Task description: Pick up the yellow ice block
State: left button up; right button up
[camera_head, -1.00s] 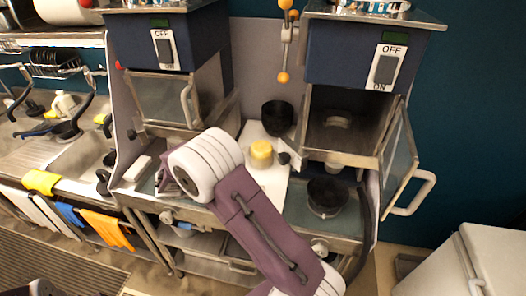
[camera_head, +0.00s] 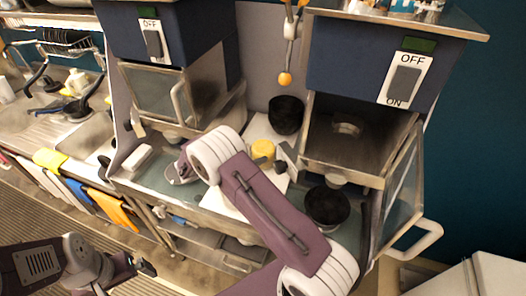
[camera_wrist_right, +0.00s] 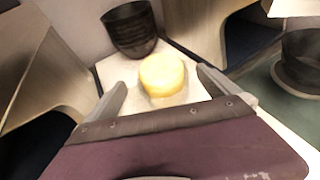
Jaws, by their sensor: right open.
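The yellow ice block (camera_head: 263,150) is a short round piece standing on a white board (camera_head: 238,200) between the two machines. In the right wrist view the yellow ice block (camera_wrist_right: 162,72) sits ahead of and between the fingers of my right gripper (camera_wrist_right: 166,90), which is open and empty. In the head view one grey finger shows beside the block; the rest of the hand is largely hidden by my wrist. My left gripper (camera_head: 143,267) is low at the left, far from the block; its fingers are too small to read.
A black bowl (camera_head: 286,114) stands behind the block; another black bowl (camera_head: 327,206) stands at the right. The right machine's glass door (camera_head: 402,190) is open. The left machine's door (camera_head: 153,93) seems shut. A rod with an orange ball (camera_head: 285,79) hangs above.

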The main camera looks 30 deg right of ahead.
aim_at(259, 149)
jog(key=p+x, duration=0.2)
jog(key=x, duration=0.2)
jog(key=shift+d+r, duration=0.1)
jog(key=shift+w+d+f+p, duration=0.1)
jog(key=shift+d+f+p, duration=0.2)
jog(key=shift+d+f, duration=0.2)
jog(key=shift+f, duration=0.05)
jog(key=shift+w+d, duration=0.1)
jog(key=c, duration=0.9)
jog(key=shift+r, duration=0.1)
jog(key=c, duration=1.1)
notch_tip(259, 149, up, 9)
jog(key=b, duration=0.2)
jog(key=shift+r+b, duration=0.1)
jog(key=shift+b, duration=0.25)
jog(key=shift+r, duration=0.4)
